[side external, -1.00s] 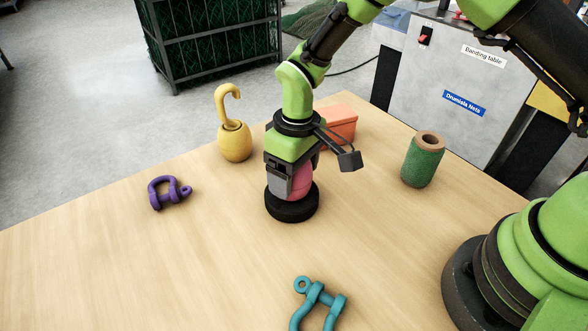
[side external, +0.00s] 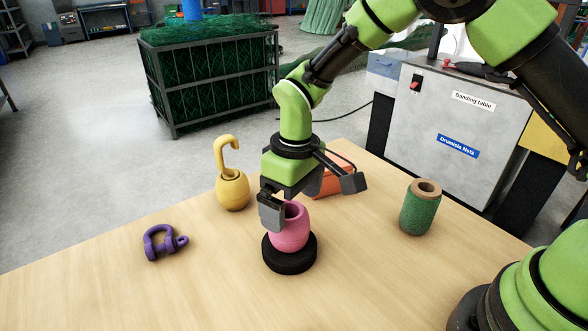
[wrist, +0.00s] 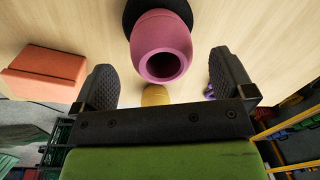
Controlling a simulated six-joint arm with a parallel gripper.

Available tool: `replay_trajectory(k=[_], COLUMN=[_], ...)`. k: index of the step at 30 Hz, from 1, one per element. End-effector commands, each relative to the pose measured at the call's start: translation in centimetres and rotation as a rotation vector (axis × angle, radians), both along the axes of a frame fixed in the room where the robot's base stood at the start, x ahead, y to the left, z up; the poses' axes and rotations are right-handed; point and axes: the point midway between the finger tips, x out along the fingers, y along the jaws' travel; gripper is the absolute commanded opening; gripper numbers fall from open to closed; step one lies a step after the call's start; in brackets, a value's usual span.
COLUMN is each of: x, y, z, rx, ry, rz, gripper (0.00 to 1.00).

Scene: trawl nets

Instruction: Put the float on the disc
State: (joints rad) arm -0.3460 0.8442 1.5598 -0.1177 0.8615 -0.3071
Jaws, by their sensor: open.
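The pink float (side external: 290,229) stands upright on the black disc (side external: 289,260) on the wooden table. Its open round top faces up in the wrist view (wrist: 161,48), with part of the disc (wrist: 140,10) showing behind it. My gripper (side external: 273,212) is just above and around the float's upper part in the side view. In the wrist view my gripper (wrist: 163,85) has its two dark fingers spread wide, with a gap between each finger and the float. My gripper is open and holds nothing.
A yellow hook block (side external: 232,190) stands behind left, a purple shackle (side external: 162,242) lies at left, and an orange box (side external: 336,182) is behind my gripper. A green spool (side external: 420,208) stands at right. The table's front is clear.

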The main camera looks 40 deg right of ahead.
Motion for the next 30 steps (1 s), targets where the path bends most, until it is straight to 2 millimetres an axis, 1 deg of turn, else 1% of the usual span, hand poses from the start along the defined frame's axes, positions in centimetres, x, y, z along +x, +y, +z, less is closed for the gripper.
replay_trajectory(k=[1, 3, 6, 9, 13, 19, 21, 23, 26, 27, 29, 30], x=[0.1, 0.2, 0.2, 0.2, 0.2, 0.1, -0.1, -0.4, -1.8, -2.6, -4.1, -5.1], y=[-0.1, -0.2, -0.3, -0.4, -0.5, -0.6, -0.9, -1.4, -2.9, -3.6, -4.8, -5.5], z=[1.4, 2.9, 4.8, 6.1, 7.1, 7.5, 8.2, 9.5, 12.7, 14.1, 16.1, 17.2], rx=[0.001, 0.001, 0.002, 0.001, -0.001, 0.001, 0.007, 0.02, 0.051, 0.066, 0.092, 0.108], ry=[-0.007, -0.007, -0.006, -0.004, -0.001, -0.004, -0.014, -0.036, -0.094, -0.122, -0.165, -0.195], rz=[-0.001, 0.0, -0.001, 0.001, 0.0, -0.002, -0.018, -0.045, -0.119, -0.157, -0.217, -0.257], gripper=[1.0, 1.0, 1.0, 1.0, 1.0, 1.0, 1.0, 1.0, 1.0, 1.0, 1.0, 1.0])
